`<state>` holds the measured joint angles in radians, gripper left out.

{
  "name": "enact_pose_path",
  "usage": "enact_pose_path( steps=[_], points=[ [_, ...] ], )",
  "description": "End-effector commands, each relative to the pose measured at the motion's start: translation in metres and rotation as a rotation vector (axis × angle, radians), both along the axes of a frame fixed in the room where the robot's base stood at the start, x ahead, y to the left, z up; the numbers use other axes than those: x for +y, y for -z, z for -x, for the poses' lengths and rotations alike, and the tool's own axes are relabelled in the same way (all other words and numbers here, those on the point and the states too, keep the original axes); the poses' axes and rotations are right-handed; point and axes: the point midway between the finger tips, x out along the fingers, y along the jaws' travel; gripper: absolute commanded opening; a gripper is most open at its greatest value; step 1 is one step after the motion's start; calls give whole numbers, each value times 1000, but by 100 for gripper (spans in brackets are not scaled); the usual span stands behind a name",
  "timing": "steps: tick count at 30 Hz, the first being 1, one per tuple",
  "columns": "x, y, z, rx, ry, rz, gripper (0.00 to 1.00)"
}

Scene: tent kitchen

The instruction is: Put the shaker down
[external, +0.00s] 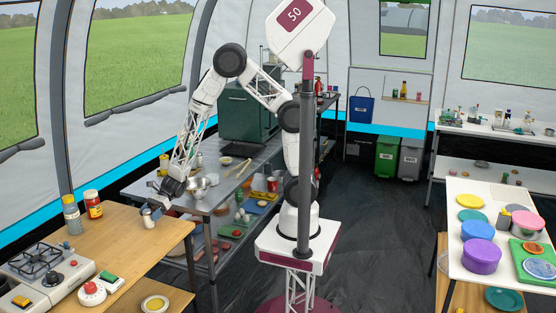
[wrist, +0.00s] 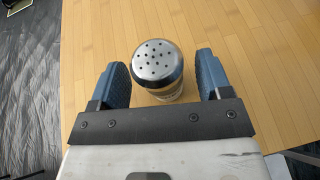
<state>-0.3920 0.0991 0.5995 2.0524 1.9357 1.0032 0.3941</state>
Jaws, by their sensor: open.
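The shaker (wrist: 158,68) has a shiny metal cap with several dark holes and stands upright on the wooden table (wrist: 240,30). In the wrist view it lies between the two blue fingers of my gripper (wrist: 162,75). A gap shows on each side of it, so the fingers are open and apart from it. In the external view my gripper (external: 153,208) is low over the right part of the wooden table (external: 150,240), and the shaker (external: 148,221) shows small just under it.
A metal worktable (external: 215,195) with dishes stands behind.

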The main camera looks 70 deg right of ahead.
Motion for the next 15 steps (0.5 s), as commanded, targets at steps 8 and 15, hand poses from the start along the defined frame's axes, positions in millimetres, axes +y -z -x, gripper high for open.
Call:
enact_pose_path(
  steps=[8, 15],
  points=[
    [-32, -14, 4, -1, 2, -1, 72],
    [-62, -26, 9, -1, 3, 0, 72]
  ],
)
